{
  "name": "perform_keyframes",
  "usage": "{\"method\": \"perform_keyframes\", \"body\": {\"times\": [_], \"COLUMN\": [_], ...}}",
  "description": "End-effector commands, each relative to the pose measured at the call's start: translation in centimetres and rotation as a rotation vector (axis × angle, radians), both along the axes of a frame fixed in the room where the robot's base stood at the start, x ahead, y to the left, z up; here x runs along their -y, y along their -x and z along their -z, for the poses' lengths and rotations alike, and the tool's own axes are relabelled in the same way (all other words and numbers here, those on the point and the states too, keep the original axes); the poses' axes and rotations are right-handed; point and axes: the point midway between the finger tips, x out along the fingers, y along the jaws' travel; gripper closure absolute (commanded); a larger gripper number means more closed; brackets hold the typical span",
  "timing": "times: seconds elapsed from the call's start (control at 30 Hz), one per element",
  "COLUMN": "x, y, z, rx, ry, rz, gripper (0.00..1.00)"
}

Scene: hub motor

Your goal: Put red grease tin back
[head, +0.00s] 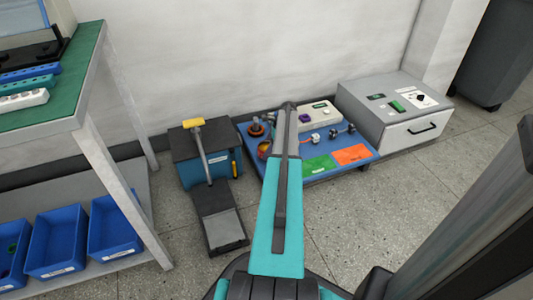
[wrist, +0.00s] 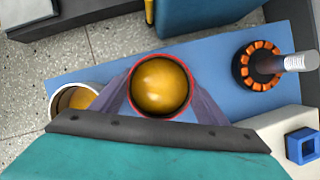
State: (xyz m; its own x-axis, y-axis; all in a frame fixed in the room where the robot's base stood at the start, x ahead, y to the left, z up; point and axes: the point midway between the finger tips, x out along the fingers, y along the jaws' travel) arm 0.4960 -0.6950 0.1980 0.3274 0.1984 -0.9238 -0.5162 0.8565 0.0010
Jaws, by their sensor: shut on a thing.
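The red grease tin (wrist: 160,87) has a thin red rim and is full of yellow-brown grease. It sits upright between the two fingers of my gripper (wrist: 161,98), which is shut on it, over the blue board (wrist: 218,67). I cannot tell whether its base touches the board. In the head view a small red and yellow round shape, apparently this tin (head: 263,150), shows just left of my arm. My fingers are hidden there.
A white tin (wrist: 72,99) with yellow content stands close to my left finger. An orange-coil stator with a metal shaft (wrist: 262,66) is at right. Green (head: 319,164) and orange (head: 352,154) patches mark the board's front. A dark box (head: 196,150) stands left.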

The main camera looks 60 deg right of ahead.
Motion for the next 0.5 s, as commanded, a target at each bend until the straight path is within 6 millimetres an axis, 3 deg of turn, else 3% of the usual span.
{"method": "perform_keyframes", "body": {"times": [0.13, 0.5], "x": [0.04, 0.05], "y": [0.00, 0.04], "z": [1.36, 1.40], "rx": [0.000, 0.000], "ry": [0.001, 0.000], "rz": [0.000, 0.001], "gripper": [0.60, 0.60]}}
